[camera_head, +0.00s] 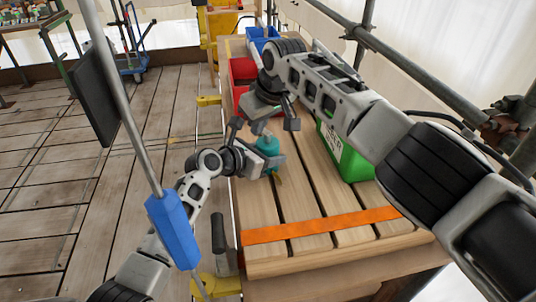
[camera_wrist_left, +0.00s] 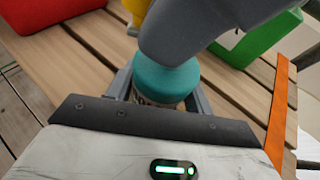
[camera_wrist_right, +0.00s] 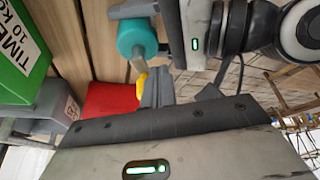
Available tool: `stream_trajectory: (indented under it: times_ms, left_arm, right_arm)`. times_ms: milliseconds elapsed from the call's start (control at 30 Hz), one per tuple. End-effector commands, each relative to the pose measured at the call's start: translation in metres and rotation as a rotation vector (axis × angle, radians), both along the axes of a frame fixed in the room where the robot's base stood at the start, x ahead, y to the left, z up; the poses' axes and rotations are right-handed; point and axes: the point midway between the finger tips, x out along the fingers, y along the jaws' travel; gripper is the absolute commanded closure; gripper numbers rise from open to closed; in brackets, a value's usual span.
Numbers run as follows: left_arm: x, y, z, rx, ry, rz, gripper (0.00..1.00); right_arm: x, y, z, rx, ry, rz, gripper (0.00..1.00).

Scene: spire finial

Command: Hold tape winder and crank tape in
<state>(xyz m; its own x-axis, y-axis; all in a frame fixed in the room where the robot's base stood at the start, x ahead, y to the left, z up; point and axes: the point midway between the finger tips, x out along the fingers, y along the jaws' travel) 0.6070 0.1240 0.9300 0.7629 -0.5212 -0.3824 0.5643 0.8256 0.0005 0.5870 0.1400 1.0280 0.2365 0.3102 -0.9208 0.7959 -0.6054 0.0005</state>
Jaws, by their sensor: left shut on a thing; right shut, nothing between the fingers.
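The tape winder is a teal round body (camera_head: 267,143), held by my left gripper (camera_head: 272,160) above the slatted table. In the left wrist view the teal body (camera_wrist_left: 165,80) sits between the fingers, with a pale band under it. In the right wrist view the teal winder (camera_wrist_right: 137,38) has a grey rod at its end and a small yellow piece (camera_wrist_right: 142,80) beyond it. My right gripper (camera_wrist_right: 156,86) is shut and empty, close beside the yellow piece; I cannot tell whether they touch. In the left wrist view a dark grey part of my right gripper partly covers the winder.
An orange strip (camera_head: 320,227) lies across the table's near end. A green box (camera_head: 345,152) stands right of the winder, a red bin (camera_head: 242,72) and a blue bin (camera_head: 262,34) farther back. Scaffold pipes run along the right. The table between winder and strip is clear.

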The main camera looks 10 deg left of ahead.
Motion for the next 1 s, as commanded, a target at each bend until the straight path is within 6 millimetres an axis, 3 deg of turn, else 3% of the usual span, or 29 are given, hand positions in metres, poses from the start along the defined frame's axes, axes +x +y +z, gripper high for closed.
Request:
stream_trajectory:
  times_ms: [433,1000]
  left_arm:
    - [-0.001,0.0,-0.002,0.001,0.003,-0.001,0.74]
    - [-0.001,0.0,-0.002,0.001,0.003,-0.001,0.74]
  right_arm:
    - [-0.001,0.003,0.003,-0.001,-0.001,0.0,1.0]
    - [-0.001,0.003,0.048,0.0,-0.001,0.0,1.0]
